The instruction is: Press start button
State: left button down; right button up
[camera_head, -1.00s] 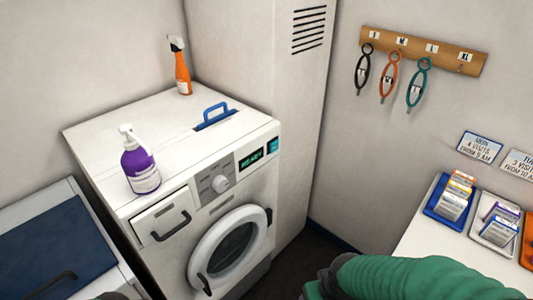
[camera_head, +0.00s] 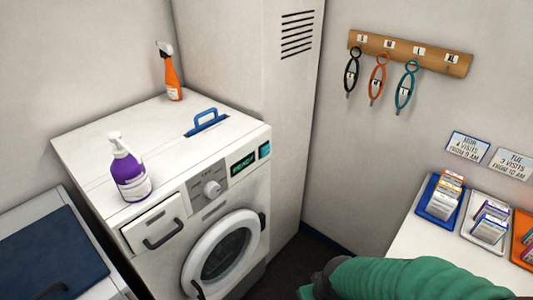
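The white washing machine (camera_head: 110,145) stands left of centre, its front facing lower right. On its control panel are a round grey dial (camera_head: 212,188), a dark display (camera_head: 244,162) with green lettering too blurred to read, and a small teal square button (camera_head: 265,150) right of the display, near the panel's end. No label shows on this button. The round door (camera_head: 221,255) looks shut. My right arm's green sleeve enters from the lower right, and no fingertips show. My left gripper is out of view. Nothing of mine touches the panel.
A tall white cabinet (camera_head: 285,110) stands behind. A counter (camera_head: 405,262) with trays is at right. Dark floor lies between.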

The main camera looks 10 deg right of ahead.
grip_shut()
dwell(1.1)
